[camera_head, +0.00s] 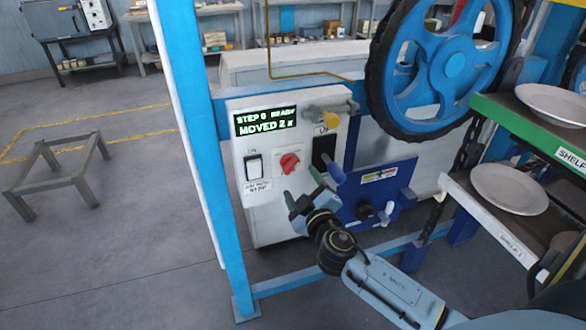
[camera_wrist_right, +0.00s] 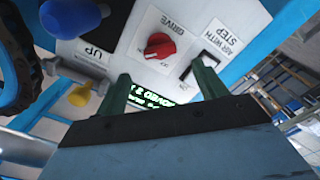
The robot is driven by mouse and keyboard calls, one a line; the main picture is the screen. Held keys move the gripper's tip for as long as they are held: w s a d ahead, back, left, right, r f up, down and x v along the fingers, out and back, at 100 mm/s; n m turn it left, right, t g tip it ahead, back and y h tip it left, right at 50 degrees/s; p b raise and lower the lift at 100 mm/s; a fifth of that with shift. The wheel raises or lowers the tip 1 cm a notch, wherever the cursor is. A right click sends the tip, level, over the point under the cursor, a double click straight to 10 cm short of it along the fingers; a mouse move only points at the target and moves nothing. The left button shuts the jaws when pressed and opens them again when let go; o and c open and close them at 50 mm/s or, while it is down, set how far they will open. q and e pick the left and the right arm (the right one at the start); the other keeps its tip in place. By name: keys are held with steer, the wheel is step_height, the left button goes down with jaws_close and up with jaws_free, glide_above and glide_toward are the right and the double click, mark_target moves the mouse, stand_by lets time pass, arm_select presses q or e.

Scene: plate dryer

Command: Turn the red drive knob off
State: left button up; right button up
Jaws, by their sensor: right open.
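The red drive knob (camera_head: 289,163) sits on the white control box (camera_head: 262,215), below a green-lit display (camera_head: 265,122). In the right wrist view the red knob (camera_wrist_right: 159,46) shows beneath the word DRIVE, beyond the fingertips. My right gripper (camera_head: 303,186) is open, with its green fingers just below and to the right of the knob in the head view. In the wrist view the two fingers of the right gripper (camera_wrist_right: 161,80) stand apart with nothing between them, and no contact with the knob is visible. My left gripper is not in view.
A blue plate (camera_head: 370,187) and a blue wheel (camera_head: 447,60) stand further right. Shelves hold plates (camera_head: 510,188).

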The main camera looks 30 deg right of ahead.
mark_target(292, 168)
steer(key=x, duration=0.6)
steer(key=shift+w, duration=0.4)
steer(key=c, duration=1)
